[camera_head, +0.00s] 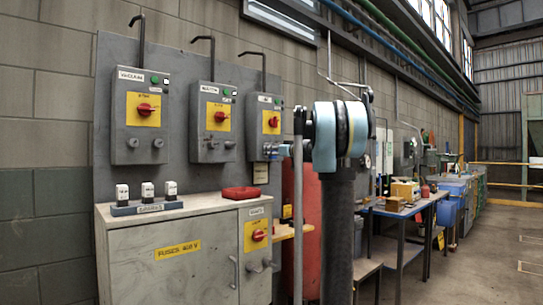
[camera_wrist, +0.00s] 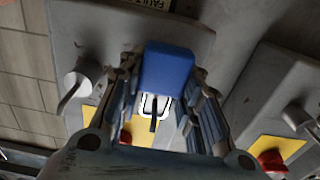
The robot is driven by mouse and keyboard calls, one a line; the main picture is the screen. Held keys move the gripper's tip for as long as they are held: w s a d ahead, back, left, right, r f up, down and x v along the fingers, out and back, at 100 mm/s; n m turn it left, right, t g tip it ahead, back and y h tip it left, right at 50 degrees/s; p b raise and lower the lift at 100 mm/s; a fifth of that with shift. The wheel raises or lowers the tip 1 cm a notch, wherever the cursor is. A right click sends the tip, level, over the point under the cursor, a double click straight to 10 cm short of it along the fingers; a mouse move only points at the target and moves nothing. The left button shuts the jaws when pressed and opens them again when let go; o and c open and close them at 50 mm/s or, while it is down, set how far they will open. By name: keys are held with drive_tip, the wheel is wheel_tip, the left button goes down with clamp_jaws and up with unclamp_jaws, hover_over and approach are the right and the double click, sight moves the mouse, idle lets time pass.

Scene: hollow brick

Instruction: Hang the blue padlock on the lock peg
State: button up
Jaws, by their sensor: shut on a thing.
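The blue padlock (camera_wrist: 169,66) is between the fingers of my gripper (camera_wrist: 163,80) in the wrist view, and the fingers are shut on it. Its pale shackle (camera_wrist: 146,104) points down in that view, over a yellow switch plate. A thin dark bar (camera_wrist: 154,115) shows at the shackle; I cannot tell if it passes through the loop. Knob-like round parts stick out of the box fronts, one pale one left of the padlock (camera_wrist: 70,82). I cannot tell which is the lock peg. In the head view, my gripper is at the right-hand switch box (camera_head: 264,104), small and partly hidden by my arm.
Two more switch boxes, left (camera_head: 140,90) and middle (camera_head: 211,97), hang beside it with red handles. A grey cabinet (camera_head: 170,245) below carries a red item (camera_head: 240,193) and several white-topped fuses (camera_head: 147,190).

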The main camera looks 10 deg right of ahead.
drive_tip(key=o, duration=1.2)
drive_tip(key=shift+c, duration=0.2)
